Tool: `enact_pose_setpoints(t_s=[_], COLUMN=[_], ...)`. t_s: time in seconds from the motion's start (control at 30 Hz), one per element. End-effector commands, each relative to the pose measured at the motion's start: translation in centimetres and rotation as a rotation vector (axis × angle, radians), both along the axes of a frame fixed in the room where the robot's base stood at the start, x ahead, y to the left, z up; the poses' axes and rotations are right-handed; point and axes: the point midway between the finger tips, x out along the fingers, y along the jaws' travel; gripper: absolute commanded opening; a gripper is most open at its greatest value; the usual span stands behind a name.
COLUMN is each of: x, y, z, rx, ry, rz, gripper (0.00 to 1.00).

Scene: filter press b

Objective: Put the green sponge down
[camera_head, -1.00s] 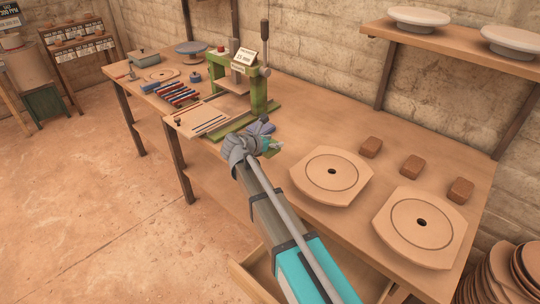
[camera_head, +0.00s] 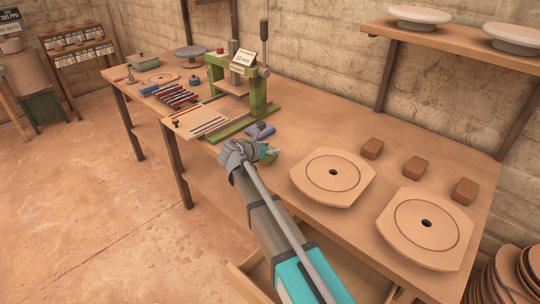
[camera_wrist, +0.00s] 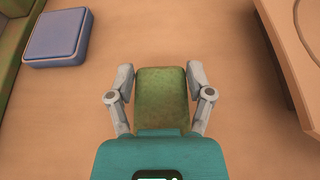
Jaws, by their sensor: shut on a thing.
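The green sponge (camera_wrist: 161,97) is between the two fingers of my gripper (camera_wrist: 161,82) in the wrist view, with a finger against each side. My gripper is shut on it. In the head view my gripper (camera_head: 271,152) is over the bench top, in front of the green press and left of the nearer round-holed board. The sponge is mostly hidden by my wrist there. I cannot tell whether its underside touches the bench.
A blue sponge-like block (camera_wrist: 56,34) lies at upper left in the wrist view, apart from my gripper. The green press (camera_head: 258,95) stands behind it. A wooden board (camera_head: 332,176) is to the right. Bare bench lies around the held sponge.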

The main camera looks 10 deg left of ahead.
Motion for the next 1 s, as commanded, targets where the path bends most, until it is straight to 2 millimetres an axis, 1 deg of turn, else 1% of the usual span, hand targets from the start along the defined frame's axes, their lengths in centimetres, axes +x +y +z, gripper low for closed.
enact_pose_setpoints(t_s=[0.03,0.13,0.53,0.67,0.7,0.77,0.8,0.87,1.0], x=[-0.01,-0.02,-0.04,-0.05,-0.05,-0.05,-0.05,-0.06,-0.07], y=[0.02,0.03,0.08,0.1,0.1,0.11,0.11,0.12,0.13], z=[-0.77,-1.18,-1.21,-1.53,-1.48,-1.43,-1.43,-1.42,-1.43], rx=[0.0,0.0,0.0,0.0,0.0,0.0,0.0,0.0,0.0], ry=[0.0,0.0,0.0,0.0,0.0,0.0,0.0,0.0,0.0], rz=[0.0,0.0,0.001,0.001,0.001,0.002,0.002,0.002,0.002], gripper=[0.31,0.31,0.31,0.31,0.71,0.82,0.89,1.0,1.0])
